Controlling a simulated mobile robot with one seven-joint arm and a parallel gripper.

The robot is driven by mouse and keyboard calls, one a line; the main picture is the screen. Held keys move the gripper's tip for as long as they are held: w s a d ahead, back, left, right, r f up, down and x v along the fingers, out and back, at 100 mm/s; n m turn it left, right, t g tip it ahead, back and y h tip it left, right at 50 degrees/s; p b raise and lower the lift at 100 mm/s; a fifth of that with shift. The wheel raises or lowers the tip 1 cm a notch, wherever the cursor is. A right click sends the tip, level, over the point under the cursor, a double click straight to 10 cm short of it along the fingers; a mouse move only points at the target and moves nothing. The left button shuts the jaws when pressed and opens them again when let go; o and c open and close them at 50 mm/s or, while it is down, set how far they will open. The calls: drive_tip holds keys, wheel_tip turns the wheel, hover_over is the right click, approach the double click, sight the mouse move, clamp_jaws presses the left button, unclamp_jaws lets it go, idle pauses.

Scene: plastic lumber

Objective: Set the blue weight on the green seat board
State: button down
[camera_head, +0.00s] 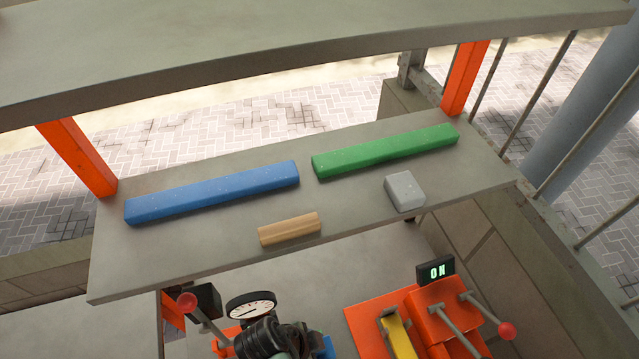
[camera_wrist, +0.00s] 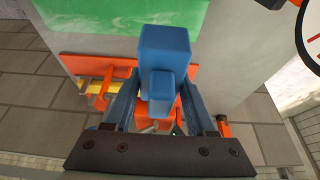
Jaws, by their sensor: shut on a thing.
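A blue weight (camera_wrist: 165,48), a block with a smaller block on it, is between the two fingers of my gripper (camera_wrist: 157,92) in the wrist view. My gripper is shut on it. A broad green surface (camera_wrist: 110,22) lies past the weight, at the top left of the wrist view. In the head view a long green board (camera_head: 385,150) lies on the right of the grey shelf. I cannot tell whether these are the same piece. In the head view my dark wrist is low in the middle, with a bit of blue beside it; the weight is not clear there.
The shelf (camera_head: 130,275) also bears a blue board (camera_head: 212,190), a tan block (camera_head: 289,229) and a grey block (camera_head: 404,191). Below it are a round dial (camera_head: 251,305) and an orange machine (camera_head: 440,305) with a yellow piece and an "ON" display (camera_head: 435,271). Another grey shelf is above.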

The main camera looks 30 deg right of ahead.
drive_tip(key=shift+w+r, duration=0.15)
drive_tip(key=shift+f+b, duration=2.45)
drive_tip(key=shift+f, duration=0.6)
drive_tip(key=shift+f+b, duration=1.2)
drive_tip(key=shift+f, duration=0.3)
drive_tip(key=shift+c, duration=2.4)
unclamp_jaws()
drive_tip(key=o, duration=0.3)
drive_tip(key=shift+o, duration=0.9)
drive_tip(key=shift+f, duration=0.15)
wheel_tip(320, 180, up, 7)
drive_tip(key=p, duration=0.6)
